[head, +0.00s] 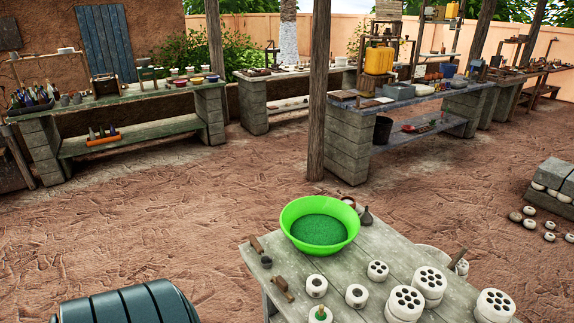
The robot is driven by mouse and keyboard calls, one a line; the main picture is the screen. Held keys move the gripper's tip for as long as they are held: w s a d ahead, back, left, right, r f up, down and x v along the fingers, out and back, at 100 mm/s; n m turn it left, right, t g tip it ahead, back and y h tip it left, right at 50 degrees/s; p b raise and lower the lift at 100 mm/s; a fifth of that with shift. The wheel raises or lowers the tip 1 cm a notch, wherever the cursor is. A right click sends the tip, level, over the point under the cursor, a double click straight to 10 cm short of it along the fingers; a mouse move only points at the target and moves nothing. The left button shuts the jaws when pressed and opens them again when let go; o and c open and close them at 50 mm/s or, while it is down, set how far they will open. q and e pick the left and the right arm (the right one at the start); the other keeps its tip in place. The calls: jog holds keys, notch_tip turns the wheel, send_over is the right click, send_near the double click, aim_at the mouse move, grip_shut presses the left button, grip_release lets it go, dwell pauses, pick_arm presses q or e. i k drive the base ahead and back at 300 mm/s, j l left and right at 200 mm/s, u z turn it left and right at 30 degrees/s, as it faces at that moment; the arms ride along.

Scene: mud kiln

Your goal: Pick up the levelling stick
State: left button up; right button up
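I cannot tell for sure which thing is the levelling stick. A short brown wooden stick (256,244) lies at the left edge of the near wooden table (345,267). A second slim brown stick (457,258) shows at the table's right side, by a pale rounded object. A small brown wooden piece (283,288) lies nearer to me, left of the white moulded parts. Neither of my grippers is in view, and nothing is seen held.
A bright green basin (319,226) of green granules stands on the near table. Several white perforated pieces (429,283) fill its front right. A wooden post (319,90) rises behind it. Laden benches (140,95) line the back. The earth floor (150,215) left of the table is open.

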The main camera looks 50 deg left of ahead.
aim_at(282, 285)
jog(key=u, duration=1.65)
